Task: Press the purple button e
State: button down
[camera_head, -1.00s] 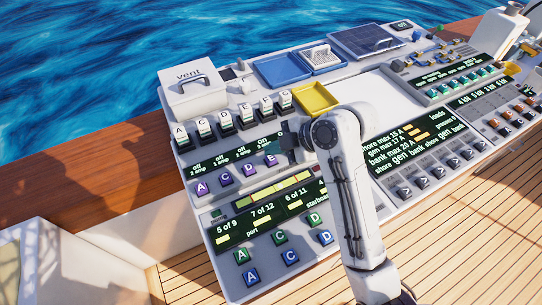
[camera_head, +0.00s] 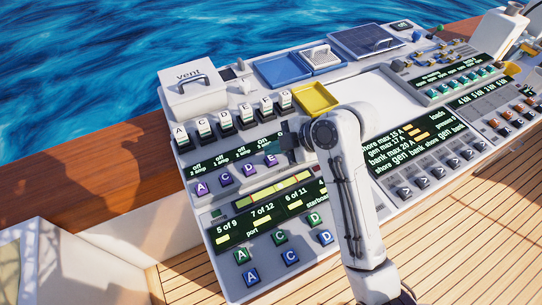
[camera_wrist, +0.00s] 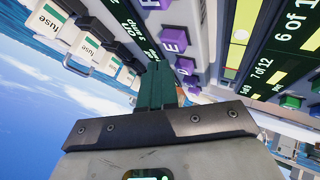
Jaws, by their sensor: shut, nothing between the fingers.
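The purple button E (camera_head: 271,160) is the rightmost visible one in the row of purple buttons on the console in the head view. It also shows in the wrist view (camera_wrist: 174,40), raised from the panel with a white letter on its face. My gripper (camera_head: 288,150) is just right of button E in the head view. In the wrist view its dark green fingers (camera_wrist: 157,72) are together and empty, with their tips just below and left of button E. I cannot tell whether they touch anything. My arm hides the panel right of E in the head view.
Purple buttons A (camera_head: 202,187), C (camera_head: 225,179) and D (camera_head: 248,169) stand left of E. White fuse blocks (camera_head: 204,127) rise behind the row. Display strips (camera_head: 263,217) and green and blue buttons lie in front. A yellow tray (camera_head: 316,99) is behind my gripper.

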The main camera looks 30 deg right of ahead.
aim_at(274, 159)
jog(key=shift+f, duration=0.4)
jog(key=shift+f+b, duration=0.7)
jog(key=shift+f, duration=0.1)
dwell(1.1)
dwell(0.4)
jog(key=shift+r+p, duration=1.1)
jog(key=shift+r, duration=0.15)
jog(key=shift+r, duration=0.1)
jog(key=shift+r+p, duration=2.2)
jog(key=shift+r, duration=0.2)
